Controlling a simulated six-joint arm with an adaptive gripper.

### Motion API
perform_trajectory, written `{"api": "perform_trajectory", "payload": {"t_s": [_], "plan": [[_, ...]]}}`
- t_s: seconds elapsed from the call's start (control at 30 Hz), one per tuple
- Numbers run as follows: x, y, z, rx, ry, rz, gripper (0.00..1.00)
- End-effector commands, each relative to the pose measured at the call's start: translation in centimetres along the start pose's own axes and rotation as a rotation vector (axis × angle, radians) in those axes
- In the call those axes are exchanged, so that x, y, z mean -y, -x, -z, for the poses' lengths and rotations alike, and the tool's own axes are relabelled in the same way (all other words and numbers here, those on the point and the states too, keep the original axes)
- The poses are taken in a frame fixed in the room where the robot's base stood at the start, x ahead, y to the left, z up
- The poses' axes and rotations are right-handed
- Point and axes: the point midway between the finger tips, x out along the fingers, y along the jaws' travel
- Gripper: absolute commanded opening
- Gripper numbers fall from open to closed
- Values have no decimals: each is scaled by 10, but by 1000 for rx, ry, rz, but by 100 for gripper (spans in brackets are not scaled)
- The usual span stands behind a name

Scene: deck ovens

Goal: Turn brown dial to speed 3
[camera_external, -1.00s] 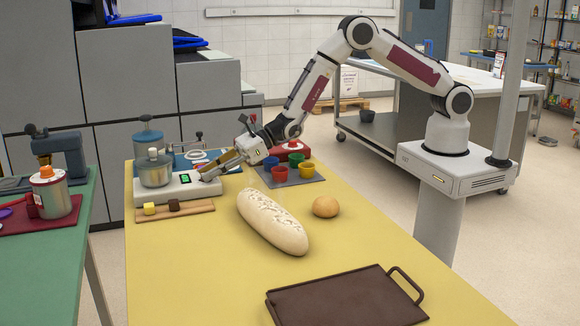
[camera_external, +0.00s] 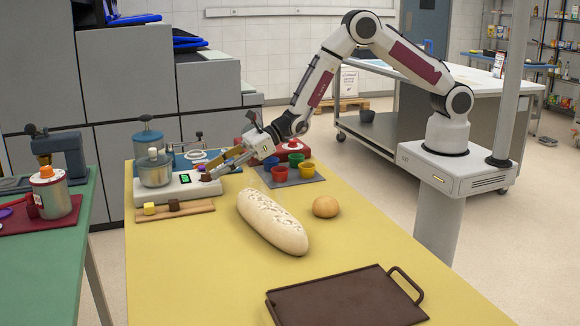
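The white mixer base (camera_external: 160,194) stands at the far left of the yellow table, with a green display (camera_external: 185,178) on its front. A small brown dial (camera_external: 206,177) shows at the base's right end. My gripper (camera_external: 212,170) reaches down from the right with its fingertips close to the dial. The two fingers look apart, one above and behind, one lower and nearer the dial. I cannot tell whether a finger touches the dial. The dial's pointer and marks and the display's reading are too small to read.
A metal pot (camera_external: 154,168) stands on the base. In front lies a wooden strip (camera_external: 192,208) with yellow and brown cubes. Coloured cups on a grey mat (camera_external: 291,181) and a red device (camera_external: 291,149) are to the right. A loaf (camera_external: 272,222) and a bun (camera_external: 325,207) lie nearer.

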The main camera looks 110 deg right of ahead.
Motion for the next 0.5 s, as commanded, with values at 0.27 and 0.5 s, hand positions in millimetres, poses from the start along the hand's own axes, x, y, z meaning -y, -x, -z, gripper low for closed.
{"api": "perform_trajectory", "payload": {"t_s": [0.27, 0.5], "plan": [[0, 29, 0, 0, 0, 0, 39], [0, 55, 0, 1, -1, 1, 39]]}}
